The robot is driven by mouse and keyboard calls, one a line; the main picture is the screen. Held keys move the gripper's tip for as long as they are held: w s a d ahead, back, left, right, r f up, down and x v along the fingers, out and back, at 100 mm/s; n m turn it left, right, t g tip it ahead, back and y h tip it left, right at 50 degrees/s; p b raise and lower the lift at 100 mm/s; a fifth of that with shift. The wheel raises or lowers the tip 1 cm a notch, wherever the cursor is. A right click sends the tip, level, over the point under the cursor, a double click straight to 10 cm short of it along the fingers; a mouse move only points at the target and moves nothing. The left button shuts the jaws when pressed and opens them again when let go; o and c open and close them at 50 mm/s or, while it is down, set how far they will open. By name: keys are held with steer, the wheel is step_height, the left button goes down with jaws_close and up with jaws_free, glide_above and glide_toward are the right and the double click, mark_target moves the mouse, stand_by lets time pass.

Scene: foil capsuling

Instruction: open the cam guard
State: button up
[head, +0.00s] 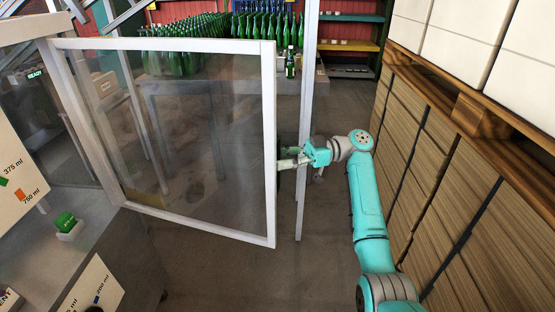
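A clear panel in a pale metal frame, which I take to be the cam guard (195,130), stands out at an angle across the left and middle of the head view. Its right upright (269,140) is closest to my gripper (284,163). My gripper reaches in from the right, with its tip at or just beside that upright, at mid-height. I cannot tell whether it touches the frame. The fingers are small and partly lost against the frame, so their opening is unclear. No handle is clearly visible.
A thin pale post (304,205) stands by my wrist. Stacked brown boards (440,180) and white boxes (450,40) line the right. Green bottles (170,60) crowd a table behind the panel. A machine with a READY display (37,74) is at left. Bare floor (325,255) lies between.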

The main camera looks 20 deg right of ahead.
steer(key=d, duration=1)
steer(key=shift+s+d, duration=0.25)
